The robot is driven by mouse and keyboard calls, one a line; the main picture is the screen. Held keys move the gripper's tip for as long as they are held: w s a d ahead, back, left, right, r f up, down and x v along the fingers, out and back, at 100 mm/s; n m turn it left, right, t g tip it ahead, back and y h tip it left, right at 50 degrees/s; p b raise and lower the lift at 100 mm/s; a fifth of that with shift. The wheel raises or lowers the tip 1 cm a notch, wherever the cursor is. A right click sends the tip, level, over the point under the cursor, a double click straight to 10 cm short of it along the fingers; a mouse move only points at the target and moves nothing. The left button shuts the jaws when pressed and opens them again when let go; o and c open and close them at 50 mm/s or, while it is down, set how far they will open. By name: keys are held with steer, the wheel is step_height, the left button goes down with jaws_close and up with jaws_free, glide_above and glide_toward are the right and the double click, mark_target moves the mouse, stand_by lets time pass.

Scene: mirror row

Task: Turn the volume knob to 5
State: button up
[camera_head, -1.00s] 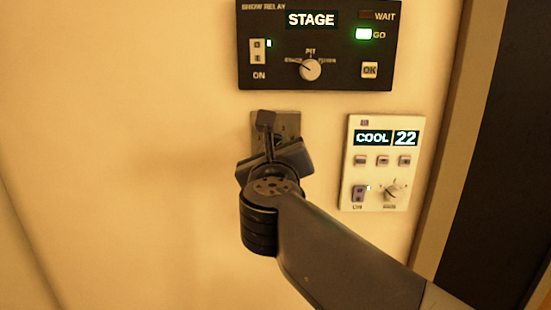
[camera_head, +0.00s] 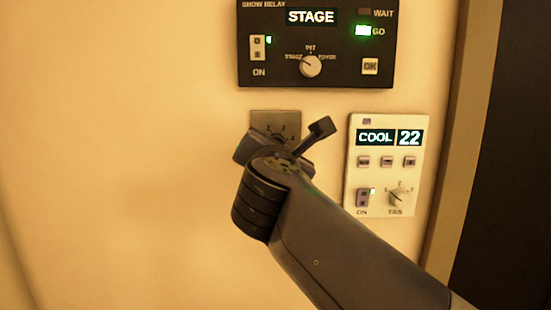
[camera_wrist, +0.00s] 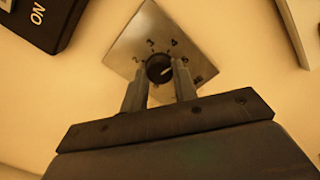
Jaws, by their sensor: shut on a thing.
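The volume knob (camera_wrist: 159,67) is small, round and black, on a square metal plate (camera_wrist: 128,46) with numbers around it. In the wrist view the plate looks tilted, and the numbers 2, 3 and 4 can be read. A pale mark on the knob seems to point to the right, towards the number after 4, but it is small and blurred. My gripper (camera_wrist: 160,75) is shut on the knob, one finger on each side. In the head view my gripper (camera_head: 274,150) covers the lower part of the plate (camera_head: 262,118) and hides most of the knob.
A black show relay panel (camera_head: 285,70) reading STAGE is on the wall above. A white thermostat panel (camera_head: 355,150) reading COOL 22 is close on the right. The wall to the left is bare. A dark door-like area (camera_head: 510,170) is at far right.

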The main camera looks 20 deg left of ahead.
steer(key=shift+f+m+b, duration=0.15)
steer(key=shift+m+b, duration=0.95)
steer(key=shift+m, duration=1.1)
steer(key=o, duration=1)
steer(key=shift+c, duration=0.2)
steer(key=shift+s, duration=0.1)
steer(key=v, duration=1)
steer(key=shift+s+p, duration=0.3)
steer(key=shift+p, duration=0.05)
steer(key=x, duration=1.1)
steer(key=shift+b, duration=0.3)
